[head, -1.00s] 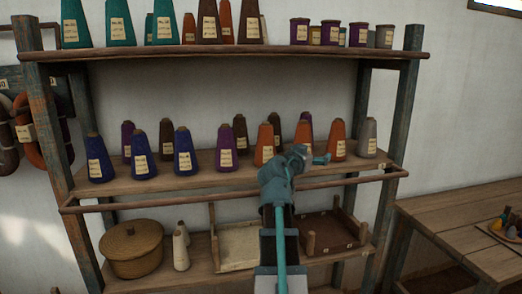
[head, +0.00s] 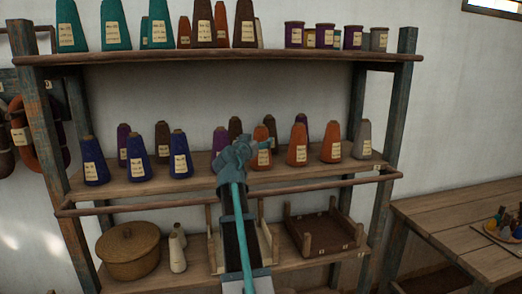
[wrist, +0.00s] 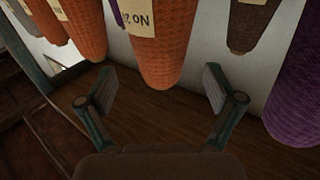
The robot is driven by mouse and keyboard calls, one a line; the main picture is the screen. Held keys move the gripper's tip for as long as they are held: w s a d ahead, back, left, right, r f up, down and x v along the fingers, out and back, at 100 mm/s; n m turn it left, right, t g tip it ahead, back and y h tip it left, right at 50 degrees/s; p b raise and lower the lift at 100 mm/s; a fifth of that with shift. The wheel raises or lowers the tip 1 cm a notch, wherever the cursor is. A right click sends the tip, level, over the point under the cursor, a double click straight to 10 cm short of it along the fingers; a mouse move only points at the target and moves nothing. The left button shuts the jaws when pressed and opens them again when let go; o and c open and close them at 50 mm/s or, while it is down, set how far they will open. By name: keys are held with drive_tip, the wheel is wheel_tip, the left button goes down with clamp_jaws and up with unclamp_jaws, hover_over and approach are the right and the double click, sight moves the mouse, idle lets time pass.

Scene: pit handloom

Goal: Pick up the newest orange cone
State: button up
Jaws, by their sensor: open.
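Three orange cones with cream labels stand upright on the middle shelf: a left one (head: 262,161), a middle one (head: 297,148) and a right one (head: 331,142). The labels are too small to read in the head view, so I cannot tell which is newest. My gripper (head: 257,146) is at the left orange cone and partly covers it. In the wrist view an orange cone (wrist: 162,45) stands ahead, between the open fingers of my gripper (wrist: 160,88). The fingers look apart from it. Its label is cut off by the frame edge.
A purple cone (head: 219,138) stands just left, partly behind my arm; a purple cone (wrist: 292,95) fills the wrist view's right. A brown cone (head: 235,126) stands behind. A grey cone (head: 363,140) is at the right end. A rail (head: 325,187) runs along the shelf front.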

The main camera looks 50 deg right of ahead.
sight(258, 137)
drive_tip(key=shift+w+d+r+p, duration=0.2)
drive_tip(key=shift+d+p, duration=0.25)
drive_tip(key=shift+d, duration=0.1)
drive_tip(key=p+x, duration=0.2)
drive_tip(key=x, duration=0.1)
drive_tip(key=shift+d+r, duration=0.1)
drive_tip(key=shift+d, duration=0.05)
drive_tip(key=shift+w+d, duration=0.15)
drive_tip(key=shift+d, duration=0.2)
drive_tip(key=shift+c, duration=0.2)
drive_tip(key=c, duration=1.6)
clamp_jaws()
